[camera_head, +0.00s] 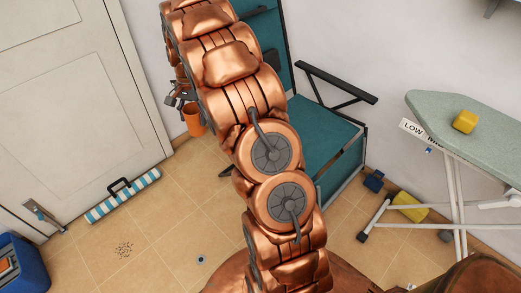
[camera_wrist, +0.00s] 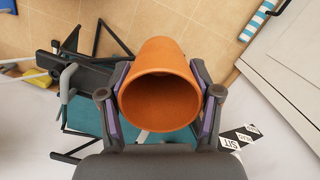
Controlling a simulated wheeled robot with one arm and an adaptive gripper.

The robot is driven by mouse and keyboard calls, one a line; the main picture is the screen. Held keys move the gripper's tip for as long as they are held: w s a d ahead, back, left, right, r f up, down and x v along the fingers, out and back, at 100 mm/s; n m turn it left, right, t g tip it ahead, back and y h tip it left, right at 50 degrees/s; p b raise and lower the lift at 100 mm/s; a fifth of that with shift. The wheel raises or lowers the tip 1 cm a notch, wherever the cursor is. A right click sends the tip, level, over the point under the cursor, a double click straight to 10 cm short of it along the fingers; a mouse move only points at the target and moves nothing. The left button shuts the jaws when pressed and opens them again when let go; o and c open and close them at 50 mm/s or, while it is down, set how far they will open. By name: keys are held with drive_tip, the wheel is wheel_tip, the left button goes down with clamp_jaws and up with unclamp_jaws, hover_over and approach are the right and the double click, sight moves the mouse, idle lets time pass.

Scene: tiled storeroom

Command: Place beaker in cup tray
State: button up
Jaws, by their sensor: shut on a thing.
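An orange beaker (camera_wrist: 160,60) fills the middle of the wrist view, its round open mouth facing the camera. My gripper (camera_wrist: 163,95) is shut on it, with one finger on each side of its wall. In the head view the beaker (camera_head: 194,121) hangs below my gripper (camera_head: 178,98), above the floor between the door and the teal chair. My arm hides part of the gripper there. I cannot make out a cup tray in either view.
A teal chair (camera_head: 328,142) with black armrests stands behind my arm. An ironing board (camera_head: 440,113) with a yellow block (camera_head: 465,121) is at the right. A striped roll (camera_head: 123,194) lies by the white door (camera_head: 70,90); a blue bin (camera_head: 30,268) is lower left. Tiled floor between is mostly clear.

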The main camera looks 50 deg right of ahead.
drive_tip(key=s+d+f+m+t+b, duration=0.1)
drive_tip(key=s+d+f+m+b, duration=0.15)
drive_tip(key=d+m, duration=0.65)
drive_tip(key=s+d+f+m+t+b, duration=0.15)
drive_tip(key=s+d+m+b, duration=0.35)
drive_tip(key=d, duration=0.6)
drive_tip(key=shift+m+g, duration=0.45)
drive_tip(key=shift+m, duration=0.15)
drive_tip(key=f, duration=0.3)
drive_tip(key=f+p, duration=0.1)
drive_tip(key=f, duration=0.3)
drive_tip(key=w+f, duration=0.1)
drive_tip(key=f, duration=0.2)
drive_tip(key=shift+d+f+p, duration=0.15)
drive_tip(key=shift+f+p, duration=0.2)
drive_tip(key=o, duration=1.1)
drive_tip(key=shift+f, duration=0.15)
drive_tip(key=shift+o, duration=0.2)
wheel_tip(320, 180, up, 12)
drive_tip(key=s, duration=0.1)
drive_tip(key=shift+d, duration=0.35)
